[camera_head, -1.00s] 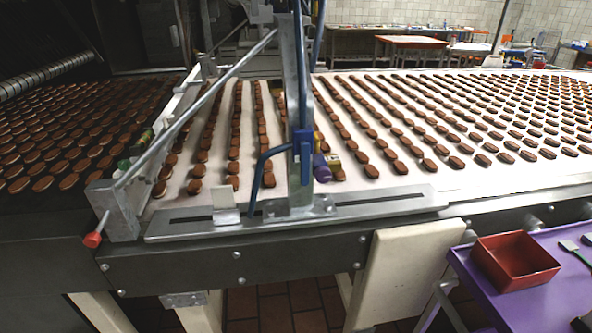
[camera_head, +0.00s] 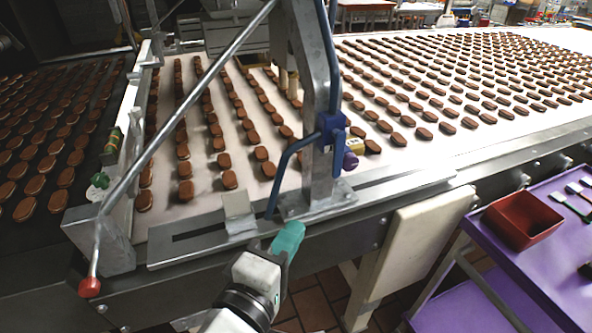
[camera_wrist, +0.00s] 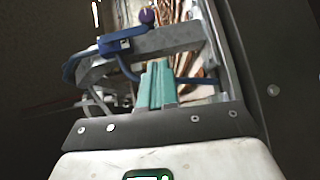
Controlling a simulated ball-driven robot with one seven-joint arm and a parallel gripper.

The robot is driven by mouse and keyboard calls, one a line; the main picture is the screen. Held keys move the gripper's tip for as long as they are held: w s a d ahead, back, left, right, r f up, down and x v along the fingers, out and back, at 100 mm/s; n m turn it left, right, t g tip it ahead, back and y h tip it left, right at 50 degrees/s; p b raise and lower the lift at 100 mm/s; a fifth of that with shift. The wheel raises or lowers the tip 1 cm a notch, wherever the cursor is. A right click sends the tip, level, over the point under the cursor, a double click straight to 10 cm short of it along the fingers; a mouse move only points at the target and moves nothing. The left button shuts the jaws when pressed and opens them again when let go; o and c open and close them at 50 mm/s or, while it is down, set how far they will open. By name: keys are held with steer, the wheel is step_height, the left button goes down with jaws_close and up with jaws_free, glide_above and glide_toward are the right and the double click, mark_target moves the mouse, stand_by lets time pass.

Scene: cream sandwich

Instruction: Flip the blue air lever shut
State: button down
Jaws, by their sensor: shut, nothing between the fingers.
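The blue air valve (camera_head: 333,128) is fixed to the grey metal post (camera_head: 312,100) at the belt's near side. A purple knob (camera_head: 350,161) sits just below it on the right. A blue hose or bar (camera_head: 283,172) bends from the valve down to the rail. I cannot tell the lever's exact position. My gripper (camera_head: 289,236) has teal fingers, is shut and empty, and is in front of the post's foot, below the valve. In the wrist view the teal fingers (camera_wrist: 157,84) point towards the post, with the blue valve (camera_wrist: 115,45) and purple knob (camera_wrist: 147,16) beyond them.
Rows of chocolate biscuits lie on the white belt (camera_head: 245,115). A slotted metal rail (camera_head: 400,190) runs along the near edge. A diagonal rod (camera_head: 185,110) ends near a red knob (camera_head: 90,287). A red bin (camera_head: 524,220) stands on a purple cart (camera_head: 558,268) at right.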

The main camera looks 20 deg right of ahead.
steer(key=shift+t+h, duration=0.5)
steer(key=a+r, duration=0.2)
steer(key=a, duration=0.1)
steer(key=shift+w+r, duration=0.2)
steer(key=shift+r, duration=0.2)
steer(key=p, duration=0.2)
glide_toward(336, 154)
steer(key=w+d+f, duration=0.3)
steer(key=w, duration=0.2)
steer(key=shift+w+d+f, duration=0.1)
steer(key=shift+w+d, duration=0.15)
steer(key=shift+d, duration=0.2)
steer(key=shift+w+d+f+b, duration=0.1)
steer(key=shift+f+b, duration=0.05)
steer(key=shift+b, duration=0.3)
steer(key=shift+d+n, duration=0.1)
steer(key=shift+n, duration=0.3)
